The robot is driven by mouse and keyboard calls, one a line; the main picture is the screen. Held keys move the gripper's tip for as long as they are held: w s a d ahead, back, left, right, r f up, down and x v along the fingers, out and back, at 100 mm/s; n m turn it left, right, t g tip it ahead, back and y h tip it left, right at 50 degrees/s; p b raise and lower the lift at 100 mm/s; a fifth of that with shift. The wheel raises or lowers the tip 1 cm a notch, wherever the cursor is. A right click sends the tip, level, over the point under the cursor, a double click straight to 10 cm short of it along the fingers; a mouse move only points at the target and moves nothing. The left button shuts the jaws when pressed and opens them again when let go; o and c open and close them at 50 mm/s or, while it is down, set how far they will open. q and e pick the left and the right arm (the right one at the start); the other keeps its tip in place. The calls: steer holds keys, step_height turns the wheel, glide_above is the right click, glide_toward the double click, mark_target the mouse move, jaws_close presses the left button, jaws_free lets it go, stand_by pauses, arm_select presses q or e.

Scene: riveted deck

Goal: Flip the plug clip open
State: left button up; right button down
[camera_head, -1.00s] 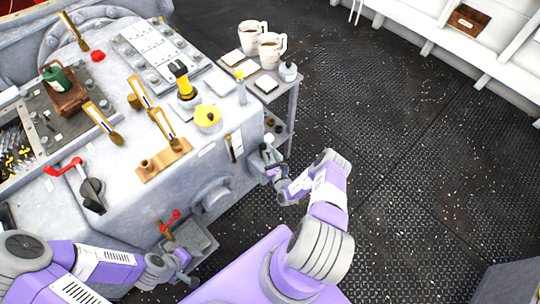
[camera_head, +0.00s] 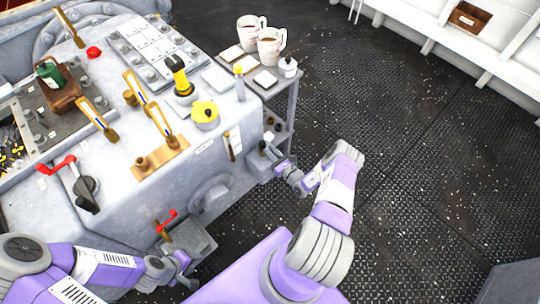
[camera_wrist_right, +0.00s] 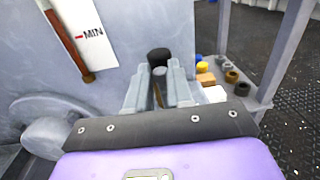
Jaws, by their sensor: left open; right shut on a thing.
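A small plug with a dark round top (camera_wrist_right: 159,56) sits against the side of the grey machine. It also shows as a small dark spot in the head view (camera_head: 262,146). My right gripper (camera_wrist_right: 158,88) has its two grey fingers close around it, with a thin brownish piece between them. In the head view my right gripper (camera_head: 270,156) is at the machine's right side, beside the cart. The fingers hide most of the clip, so I cannot tell its position. My left gripper (camera_head: 182,263) is open and low at the front, near a small grey ledge.
The grey machine (camera_head: 215,195) carries levers, a yellow pot (camera_head: 205,114) and a brown level gauge with a MIN label (camera_wrist_right: 94,48). A cart (camera_head: 292,100) with mugs stands close behind the right gripper. The dark deck (camera_head: 410,170) to the right is clear.

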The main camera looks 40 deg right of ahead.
steer(key=y, duration=0.1)
steer(key=n+y+b, duration=0.2)
steer(key=shift+d+f, duration=0.3)
steer(key=n+g+y+b, duration=0.1)
steer(key=n+y, duration=0.1)
steer(key=shift+d+y, duration=0.1)
steer(key=shift+y, duration=0.3)
steer(key=y, duration=0.1)
steer(key=n+g+y, duration=0.1)
steer(key=shift+d+r+n+y, duration=0.15)
steer(key=shift+n+y, duration=0.15)
steer(key=shift+w+d+n+g+y, duration=0.15)
steer(key=shift+n+g+y, duration=1.35)
steer(key=shift+y, duration=0.4)
steer(key=shift+w+r+n+g+y, duration=0.1)
steer(key=shift+n+g+y, duration=0.6)
steer(key=shift+g, duration=0.1)
steer(key=c, duration=1)
jaws_free()
steer(key=shift+d, duration=0.1)
steer(key=shift+c, duration=0.2)
steer(key=shift+r, duration=0.1)
